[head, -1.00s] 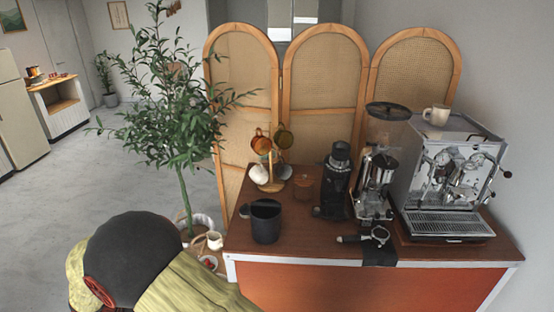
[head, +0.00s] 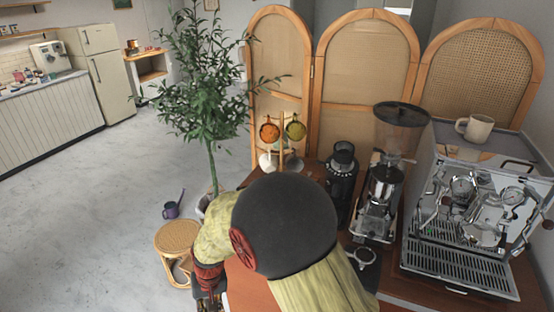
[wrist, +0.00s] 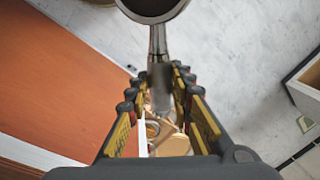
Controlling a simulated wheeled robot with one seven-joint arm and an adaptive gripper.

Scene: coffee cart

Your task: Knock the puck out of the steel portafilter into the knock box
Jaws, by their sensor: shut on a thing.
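My gripper (wrist: 164,78) is shut on the handle of a steel portafilter (wrist: 157,48) in the wrist view. Its round basket, dark inside with a bright rim, shows at the top edge, partly cut off. In the head view, part of my gripper (head: 208,296) shows at the bottom edge, left of the cart; the held portafilter cannot be made out there. The knock box is not visible now; my arm covers the area of the counter where a black canister stood. Whether the puck is in the basket is unclear.
Another portafilter (head: 364,257) lies on the cart before the grinder (head: 381,190). The espresso machine (head: 470,220) stands at the right. The mug tree (head: 282,145) stands at the back. A rattan stool (head: 177,238) and watering can (head: 172,209) are on the floor at left.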

